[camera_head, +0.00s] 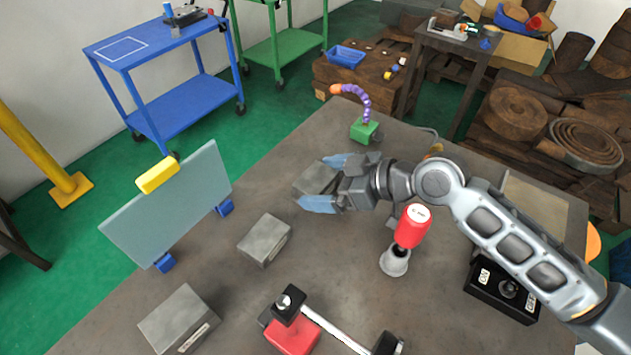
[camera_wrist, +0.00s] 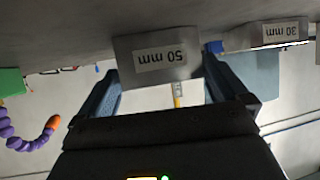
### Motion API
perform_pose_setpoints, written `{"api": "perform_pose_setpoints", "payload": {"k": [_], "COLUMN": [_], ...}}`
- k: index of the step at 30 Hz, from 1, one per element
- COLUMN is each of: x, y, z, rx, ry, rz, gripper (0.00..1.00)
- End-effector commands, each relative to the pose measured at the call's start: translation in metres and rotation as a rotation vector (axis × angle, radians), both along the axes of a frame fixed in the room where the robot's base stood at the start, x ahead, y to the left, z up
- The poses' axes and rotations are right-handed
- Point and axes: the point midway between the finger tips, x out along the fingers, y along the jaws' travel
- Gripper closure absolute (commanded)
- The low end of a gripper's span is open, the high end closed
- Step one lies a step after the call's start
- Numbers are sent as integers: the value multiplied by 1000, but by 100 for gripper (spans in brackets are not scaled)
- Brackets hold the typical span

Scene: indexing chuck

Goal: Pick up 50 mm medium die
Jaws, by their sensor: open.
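The 50 mm die is a grey metal block (camera_head: 314,179) on the workbench. Its label reads "50 mm" in the wrist view (camera_wrist: 160,58). My gripper (camera_head: 327,182) is open, with one blue finger along the block's far side and the other along its near side in the head view. In the wrist view my gripper's fingertips (camera_wrist: 160,72) are spread to either side of the block's labelled face. I cannot tell whether a finger touches it. My gripper hides the block's right end in the head view.
Two more grey blocks stand nearer, one in the middle (camera_head: 264,240) and a larger one (camera_head: 178,318). A clear screen (camera_head: 170,210) is at left. A red-handled tool (camera_head: 411,228), a red and black clamp (camera_head: 290,335) and a green-based flexible hose (camera_head: 364,130) stand around.

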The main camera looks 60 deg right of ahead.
Motion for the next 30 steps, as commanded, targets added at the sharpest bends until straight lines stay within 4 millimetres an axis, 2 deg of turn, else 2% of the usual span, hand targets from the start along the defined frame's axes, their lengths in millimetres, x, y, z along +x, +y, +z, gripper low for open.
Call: {"api": "perform_pose_setpoints", "payload": {"k": [6,30], "x": [0,0], "y": [0,0], "z": [0,0], "rx": [0,0], "ry": [0,1], "rz": [0,0], "gripper": [1,78]}}
